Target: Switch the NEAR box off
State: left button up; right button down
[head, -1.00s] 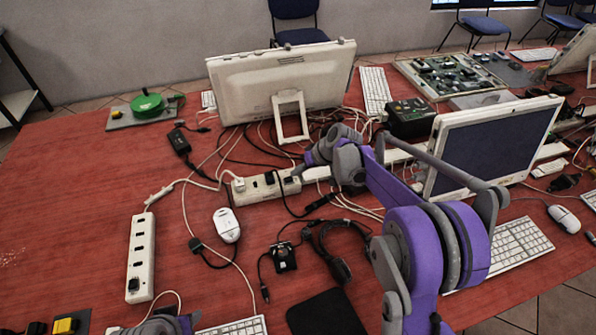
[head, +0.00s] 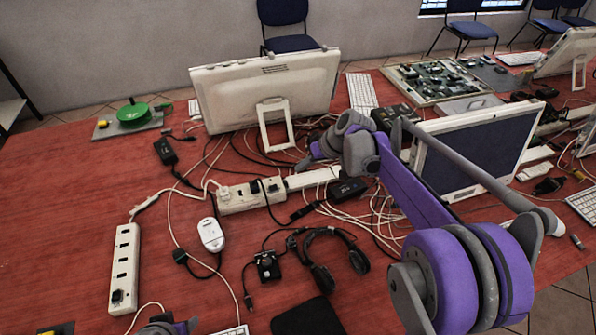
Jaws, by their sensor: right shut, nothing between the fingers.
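Two white power strips lie on the red table. The nearer one (head: 124,270) stands lengthwise at the left front, with a dark part at its front end. The farther one (head: 235,202) lies crosswise in the middle, with plugs in it and a plain white length (head: 312,178) at its right. Which part is a switch is too small to tell. My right gripper (head: 308,161) is shut and empty, over the cables behind the farther strip. My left gripper (head: 168,328) barely shows at the bottom edge; its fingers cannot be made out.
Tangled white and black cables surround the farther strip. A monitor (head: 265,88) stands behind it, another (head: 475,150) at right. A white mouse (head: 211,234), headphones (head: 325,275) and a black pad (head: 308,318) lie in front. The left table area is mostly bare.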

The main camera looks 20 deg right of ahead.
jog(key=shift+v, duration=1.1)
jog(key=s+a+r+m+h+p, duration=0.1)
jog(key=s+a+r+h+p, duration=0.15)
jog(key=s, duration=1.35)
jog(key=s+f+h, duration=0.1)
jog(key=s+f, duration=0.1)
jog(key=s, duration=0.5)
jog(key=s+d+f+m+h+p, duration=0.1)
jog(key=s+f, duration=0.1)
jog(key=s, duration=0.5)
jog(key=shift+s+d+t+h, duration=0.3)
jog(key=shift+h, duration=0.05)
jog(key=shift+f, duration=0.1)
